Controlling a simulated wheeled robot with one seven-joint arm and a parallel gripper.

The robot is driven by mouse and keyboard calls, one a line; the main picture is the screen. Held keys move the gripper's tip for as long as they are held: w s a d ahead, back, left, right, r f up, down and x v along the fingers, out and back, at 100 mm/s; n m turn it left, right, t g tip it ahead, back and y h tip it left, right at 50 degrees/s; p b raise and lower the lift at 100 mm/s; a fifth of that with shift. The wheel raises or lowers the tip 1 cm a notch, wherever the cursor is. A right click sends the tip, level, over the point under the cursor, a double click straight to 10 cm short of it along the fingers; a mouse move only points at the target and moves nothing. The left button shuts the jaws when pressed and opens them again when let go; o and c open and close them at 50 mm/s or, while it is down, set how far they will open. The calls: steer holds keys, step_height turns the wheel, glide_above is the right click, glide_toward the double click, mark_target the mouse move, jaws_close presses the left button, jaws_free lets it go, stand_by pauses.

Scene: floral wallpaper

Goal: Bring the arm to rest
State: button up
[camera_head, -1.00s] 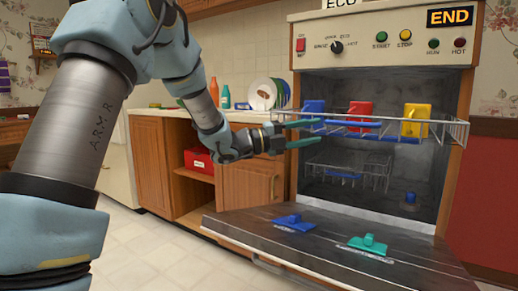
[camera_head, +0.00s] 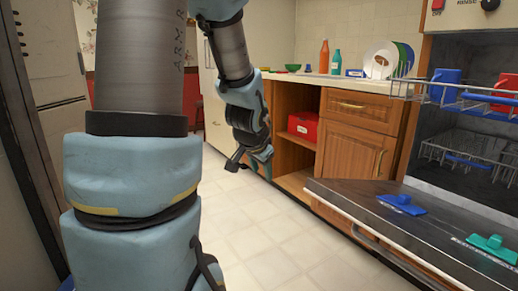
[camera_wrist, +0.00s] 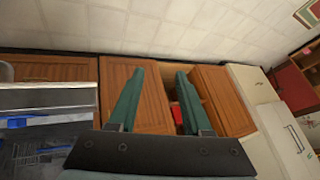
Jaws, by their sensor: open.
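My arm fills the left and middle of the head view, with its forearm hanging down. My gripper (camera_head: 248,163) is at its lower end, in front of the wooden cabinet and left of the dishwasher. In the head view its fingers are partly hidden. In the wrist view the two green fingers of my gripper (camera_wrist: 158,85) stand apart with nothing between them, so it is open and empty.
The open dishwasher door (camera_head: 330,196) reaches out at the right, with blue and green brush-like items on it. The pulled-out upper rack (camera_head: 410,95) holds a blue and a red mug. A red box (camera_head: 302,126) sits in the cabinet. The tiled floor (camera_head: 270,235) is clear.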

steer(key=s+a+f+n+g+y, duration=0.1)
steer(key=s+a+f+n+g, duration=0.2)
steer(key=s, duration=0.4)
steer(key=s+a+f+n+g, duration=0.1)
steer(key=s+a+n+g, duration=0.1)
steer(key=s+a+n, duration=0.35)
step_height(320, 180, up, 27)
steer(key=s+d+m+p, duration=0.1)
steer(key=p, duration=2.6)
steer(key=shift+s, duration=0.25)
